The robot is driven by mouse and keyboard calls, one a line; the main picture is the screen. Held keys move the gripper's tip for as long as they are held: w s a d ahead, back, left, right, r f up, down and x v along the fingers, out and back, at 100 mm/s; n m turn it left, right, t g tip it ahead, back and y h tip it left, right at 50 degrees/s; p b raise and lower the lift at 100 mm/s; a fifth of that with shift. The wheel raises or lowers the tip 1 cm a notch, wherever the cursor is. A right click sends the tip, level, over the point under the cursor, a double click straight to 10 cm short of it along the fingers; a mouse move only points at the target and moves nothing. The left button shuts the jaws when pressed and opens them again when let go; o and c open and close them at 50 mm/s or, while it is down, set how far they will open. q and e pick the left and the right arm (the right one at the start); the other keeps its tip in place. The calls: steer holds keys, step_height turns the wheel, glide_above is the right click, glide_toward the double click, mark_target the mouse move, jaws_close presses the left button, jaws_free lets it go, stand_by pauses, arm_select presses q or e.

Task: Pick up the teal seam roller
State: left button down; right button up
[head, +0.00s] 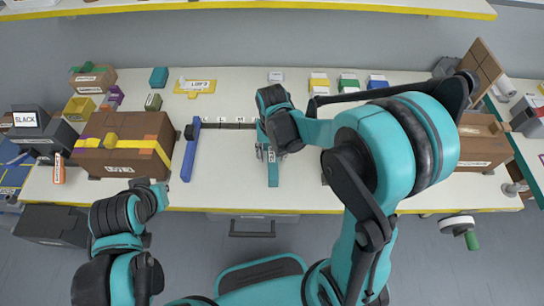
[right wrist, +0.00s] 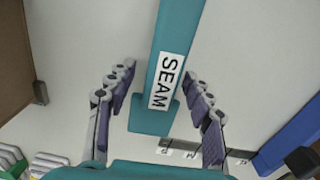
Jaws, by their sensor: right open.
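The teal seam roller (head: 273,177) lies on the pale table near its front edge, partly hidden under my right gripper in the head view. In the right wrist view it is a teal bar (right wrist: 178,35) with a white SEAM label and a wider end. My right gripper (head: 266,154) is above it. In the right wrist view the gripper (right wrist: 158,76) is open, one finger on each side of the bar, with gaps to both sides. My left gripper (head: 152,188) is at the table's front left edge; its jaws are too small to read.
A blue tool (head: 190,150) lies left of the roller. A brown box with yellow tape (head: 122,150) stands further left, and another brown box (head: 482,145) at the right. Small colored blocks (head: 348,84) line the back. A lettered strip (head: 232,125) lies behind the roller.

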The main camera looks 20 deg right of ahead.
mark_target(272, 152)
steer(key=shift+r, duration=0.1)
steer(key=shift+c, duration=1.2)
jaws_close()
steer(key=shift+r+p, duration=0.4)
steer(key=shift+r, duration=0.3)
step_height(272, 152, up, 3)
steer(key=shift+r+p, duration=0.1)
steer(key=shift+p, duration=0.6)
steer(key=d+r+p, duration=0.3)
steer(key=d+r, duration=0.3)
steer(key=d, duration=0.5)
steer(key=shift+s+d+r, duration=0.2)
steer(key=shift+s+d, duration=0.1)
steer(key=shift+d, duration=0.05)
